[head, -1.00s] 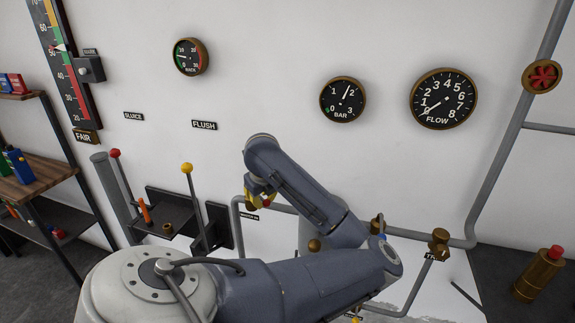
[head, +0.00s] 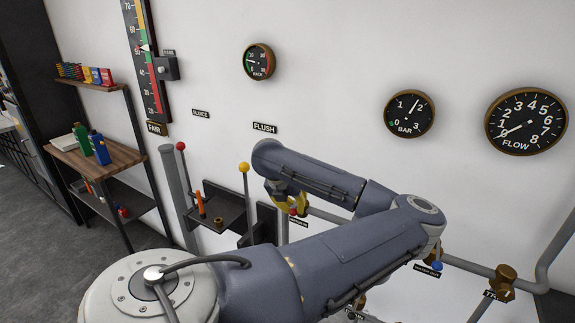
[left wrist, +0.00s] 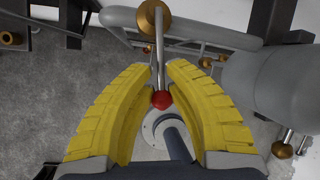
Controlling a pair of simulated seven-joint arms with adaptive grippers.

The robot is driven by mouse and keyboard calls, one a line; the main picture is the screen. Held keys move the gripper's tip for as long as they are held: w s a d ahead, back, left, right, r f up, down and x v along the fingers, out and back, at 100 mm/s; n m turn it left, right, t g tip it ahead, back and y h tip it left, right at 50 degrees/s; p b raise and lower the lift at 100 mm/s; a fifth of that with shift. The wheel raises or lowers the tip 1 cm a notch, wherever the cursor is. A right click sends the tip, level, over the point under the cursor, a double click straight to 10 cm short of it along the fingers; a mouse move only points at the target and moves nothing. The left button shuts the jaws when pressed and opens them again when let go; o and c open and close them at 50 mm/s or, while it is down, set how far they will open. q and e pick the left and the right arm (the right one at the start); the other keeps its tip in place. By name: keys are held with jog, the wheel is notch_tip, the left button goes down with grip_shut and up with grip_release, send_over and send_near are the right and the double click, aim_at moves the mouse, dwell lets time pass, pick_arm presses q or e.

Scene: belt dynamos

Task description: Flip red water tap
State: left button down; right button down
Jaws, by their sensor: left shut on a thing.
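The red water tap shows in the left wrist view as a metal lever (left wrist: 158,52) with a red knob (left wrist: 161,99) at its end and a round brass piece (left wrist: 154,17) at its other end. The yellow fingers of my left gripper (left wrist: 161,92) are on both sides of the knob, shut on the tap. In the head view my left gripper (head: 287,202) is at the wall pipe, with the red knob (head: 293,212) just visible at its tips. My forearm hides part of the pipework. My right gripper is in neither view.
A yellow-knobbed lever (head: 244,168) and a red-knobbed lever (head: 181,146) stand left of the gripper by a dark shelf (head: 225,205). A blue-knobbed tap (head: 436,266) and a brass valve (head: 503,283) are at right. Gauges hang above on open white wall.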

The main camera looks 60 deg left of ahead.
pick_arm(q)
jog(key=shift+s+a+f, duration=0.15)
jog(key=shift+s+a, duration=0.3)
jog(key=shift+s, duration=0.05)
jog(key=shift+s+a, duration=0.15)
jog(key=c, duration=1.5)
grip_release()
jog(key=shift+s, duration=0.1)
jog(key=shift+o, duration=1.3)
jog(key=shift+w, duration=0.2)
jog(key=shift+r, duration=0.25)
jog(key=v, duration=1.1)
jog(key=shift+s+r, duration=0.2)
jog(key=shift+r, duration=0.15)
